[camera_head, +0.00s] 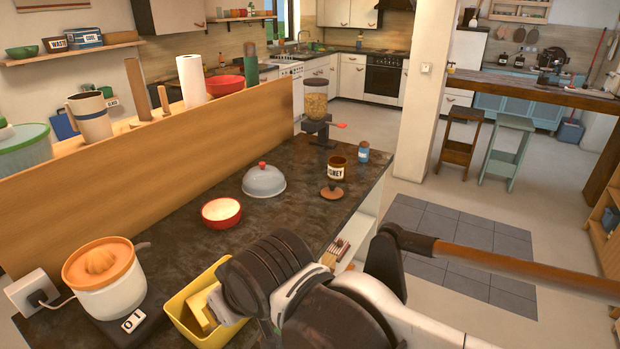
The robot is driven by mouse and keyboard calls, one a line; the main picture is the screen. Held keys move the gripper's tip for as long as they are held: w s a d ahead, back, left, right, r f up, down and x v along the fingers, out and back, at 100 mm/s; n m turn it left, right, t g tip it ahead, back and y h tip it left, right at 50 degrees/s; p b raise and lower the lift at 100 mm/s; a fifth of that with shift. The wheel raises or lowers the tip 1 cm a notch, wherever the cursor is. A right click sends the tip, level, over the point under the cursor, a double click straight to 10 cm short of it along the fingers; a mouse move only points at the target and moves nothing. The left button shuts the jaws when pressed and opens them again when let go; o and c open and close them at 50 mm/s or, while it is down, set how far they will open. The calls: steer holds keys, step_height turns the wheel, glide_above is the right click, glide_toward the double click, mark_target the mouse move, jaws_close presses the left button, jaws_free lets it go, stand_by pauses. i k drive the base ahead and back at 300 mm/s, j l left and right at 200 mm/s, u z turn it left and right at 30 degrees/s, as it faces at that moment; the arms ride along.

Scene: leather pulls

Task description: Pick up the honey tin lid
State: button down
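The honey tin (337,168) is a small dark brown tin with a pale label, upright on the dark countertop near its right edge. The brown round lid (331,191) with a small knob on top lies on the counter just in front of the tin, apart from it. My arm fills the lower middle of the view, with dark ridged and white parts, well short of the lid. I cannot make out my gripper's fingertips, so its opening is not shown. Nothing covers the lid.
A grey dome with a red knob (263,181) and a red bowl (221,212) stand left of the lid. A blue jar (364,152) and a grain dispenser (315,105) are behind. A yellow bin (196,316) and a juicer (104,277) are at front left. Bare counter lies around the lid.

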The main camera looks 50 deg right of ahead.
mark_target(332, 192)
steer(key=z, duration=1.5)
